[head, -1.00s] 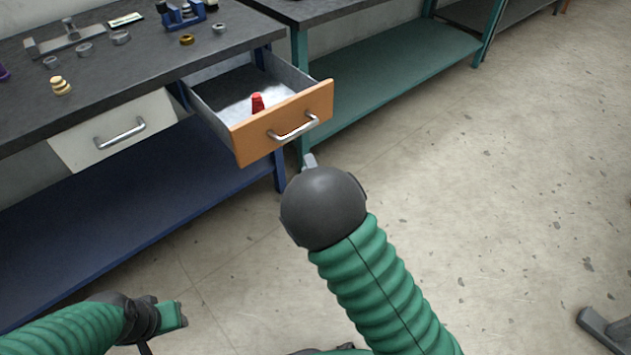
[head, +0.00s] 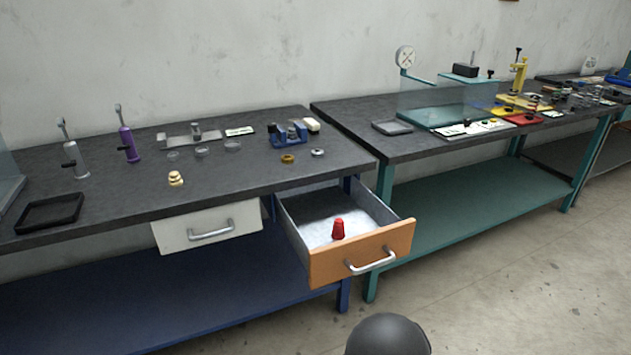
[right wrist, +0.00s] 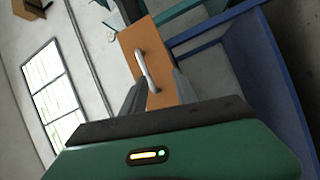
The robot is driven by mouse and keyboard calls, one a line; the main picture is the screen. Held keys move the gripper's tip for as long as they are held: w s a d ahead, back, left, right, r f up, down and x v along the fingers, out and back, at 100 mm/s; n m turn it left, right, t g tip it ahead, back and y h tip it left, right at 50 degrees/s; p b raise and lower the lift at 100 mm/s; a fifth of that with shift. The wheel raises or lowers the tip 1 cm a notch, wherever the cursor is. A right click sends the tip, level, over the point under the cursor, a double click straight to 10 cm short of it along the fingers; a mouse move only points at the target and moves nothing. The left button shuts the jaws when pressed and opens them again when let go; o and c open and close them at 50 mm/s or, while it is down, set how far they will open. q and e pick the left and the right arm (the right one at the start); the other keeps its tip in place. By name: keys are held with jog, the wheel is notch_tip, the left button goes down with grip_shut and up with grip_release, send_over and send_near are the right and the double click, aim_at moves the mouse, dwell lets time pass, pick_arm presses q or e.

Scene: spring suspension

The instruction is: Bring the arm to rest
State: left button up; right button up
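An orange-fronted drawer (head: 362,257) stands open under the dark-topped bench, with a red tapered piece (head: 338,229) upright inside. Its front also shows in the right wrist view (right wrist: 165,50), with the metal handle (right wrist: 147,72) ahead of my right gripper (right wrist: 157,95). The right gripper's two grey fingers are apart, with nothing seen held between them; the handle appears beyond them, and contact cannot be made out. In the head view only a dark rounded part of my right arm shows at the bottom edge. My left gripper is out of view.
A white-fronted drawer (head: 205,229) is shut left of the open one. The bench top (head: 110,206) carries a black tray (head: 50,213), a purple pump-like tool (head: 128,143), rings and a blue fixture (head: 290,134). A green-legged bench (head: 480,190) stands right. Floor is clear at right.

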notch_tip(320, 180, down, 6)
jog(key=s+m+g+y, duration=0.1)
jog(key=s+m+g, duration=0.2)
jog(key=m+g, duration=0.55)
jog(key=s+r+m+g+y, duration=0.15)
jog(key=s+m+g, duration=0.45)
jog(key=s, duration=0.7)
notch_tip(320, 180, up, 27)
jog(key=g+p, duration=0.1)
jog(key=p, duration=2.5)
jog(key=shift+s+d+f, duration=0.15)
jog(key=shift+s+d, duration=0.05)
jog(key=shift+d, duration=0.05)
jog(key=shift+n+h, duration=0.25)
